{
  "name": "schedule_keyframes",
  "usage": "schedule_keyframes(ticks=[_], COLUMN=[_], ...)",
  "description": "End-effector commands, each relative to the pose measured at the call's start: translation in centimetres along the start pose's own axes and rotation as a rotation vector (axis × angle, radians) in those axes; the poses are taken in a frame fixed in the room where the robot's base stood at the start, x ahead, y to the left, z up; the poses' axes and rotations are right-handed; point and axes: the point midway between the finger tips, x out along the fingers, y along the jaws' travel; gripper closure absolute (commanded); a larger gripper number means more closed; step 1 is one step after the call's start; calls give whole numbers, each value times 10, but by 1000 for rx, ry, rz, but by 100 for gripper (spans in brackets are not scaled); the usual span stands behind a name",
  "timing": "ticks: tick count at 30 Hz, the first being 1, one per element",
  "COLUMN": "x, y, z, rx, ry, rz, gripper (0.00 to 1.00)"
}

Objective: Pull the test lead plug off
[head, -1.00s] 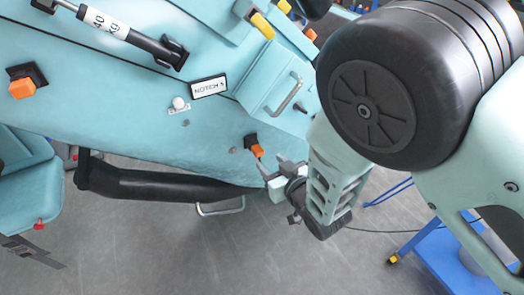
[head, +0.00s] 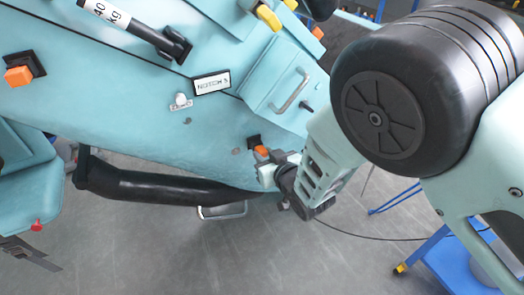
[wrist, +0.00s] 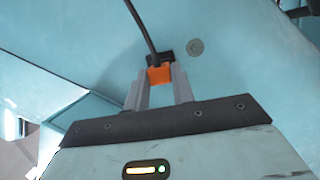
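The orange test lead plug (head: 261,151) sits at a black socket (head: 253,141) on the lower edge of the pale blue train body. In the wrist view the plug (wrist: 159,76) lies between the two grey fingers of my gripper (wrist: 160,88). The fingers meet both its sides, with no gap showing. A black lead (wrist: 142,27) runs up from the plug across the black socket (wrist: 160,58). In the head view my gripper (head: 272,165) is at the plug, and my wrist partly hides the fingers.
A similar orange part (head: 18,76) is on a black mount at the far left. A grab handle (head: 291,92) is above right of the socket. A black tube (head: 165,188) runs below the body. A blue cart (head: 455,262) stands lower right. Grey floor lies open below.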

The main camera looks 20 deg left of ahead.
Motion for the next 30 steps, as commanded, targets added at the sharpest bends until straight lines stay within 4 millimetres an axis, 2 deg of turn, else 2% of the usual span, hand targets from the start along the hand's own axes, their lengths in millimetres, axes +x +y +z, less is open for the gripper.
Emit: schedule_keyframes(ticks=[1,2,3,17,30], x=[0,0,0,-3,-19], y=[0,0,0,0,0], z=[0,0,0,1,5], rx=[0,0,0,0,0], ry=[0,0,0,0,0], rz=[0,0,0,0,0], gripper=[90,98,100,100,100])
